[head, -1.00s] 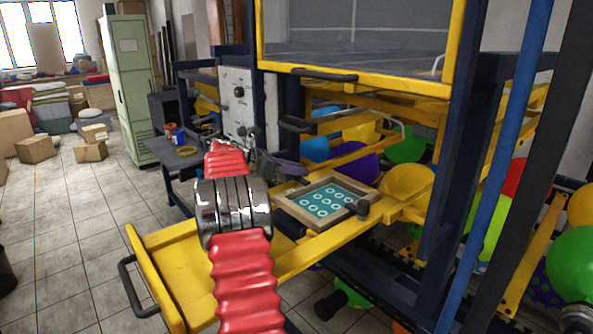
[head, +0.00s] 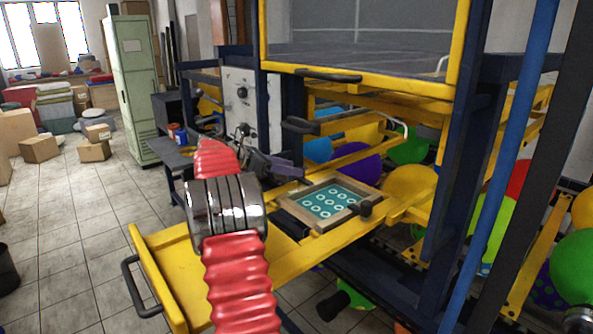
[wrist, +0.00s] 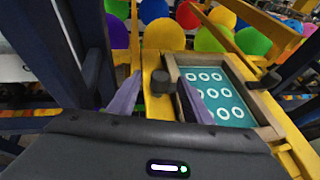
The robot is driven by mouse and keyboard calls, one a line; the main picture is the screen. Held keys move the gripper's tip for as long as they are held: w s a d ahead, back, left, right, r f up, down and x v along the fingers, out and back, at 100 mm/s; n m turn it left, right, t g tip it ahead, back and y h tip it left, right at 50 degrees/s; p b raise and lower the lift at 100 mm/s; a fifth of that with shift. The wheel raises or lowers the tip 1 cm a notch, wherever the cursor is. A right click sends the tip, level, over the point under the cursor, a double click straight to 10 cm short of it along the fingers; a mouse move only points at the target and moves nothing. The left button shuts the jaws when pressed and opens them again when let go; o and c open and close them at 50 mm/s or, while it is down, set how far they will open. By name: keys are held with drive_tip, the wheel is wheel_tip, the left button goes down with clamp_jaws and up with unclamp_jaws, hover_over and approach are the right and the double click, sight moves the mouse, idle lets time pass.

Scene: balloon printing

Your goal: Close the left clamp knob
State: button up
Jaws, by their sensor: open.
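The left clamp knob (wrist: 160,82) is a dark knob on the yellow bar beside the printing frame. In the wrist view it stands between my two spread fingers, beyond the gripper body. I cannot tell if either finger touches it. My gripper (head: 288,168) is open at the left side of the frame in the head view, where I cannot make out the left knob. The wooden printing frame (head: 290,194) holds a teal screen with white rings (head: 327,202). Another dark knob (head: 366,207) is on its right side and also shows in the wrist view (wrist: 271,79).
A yellow tray (head: 185,275) with a black handle is at the front left. The yellow-edged window (head: 360,80) and black handles (head: 328,75) are above the printing frame. Blue posts (head: 500,170) stand at right. Colored balloons (head: 355,165) lie behind.

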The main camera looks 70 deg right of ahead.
drive_tip(key=v, duration=0.9)
drive_tip(key=shift+w+a, duration=0.25)
drive_tip(key=shift+a, duration=0.1)
drive_tip(key=shift+s, duration=0.1)
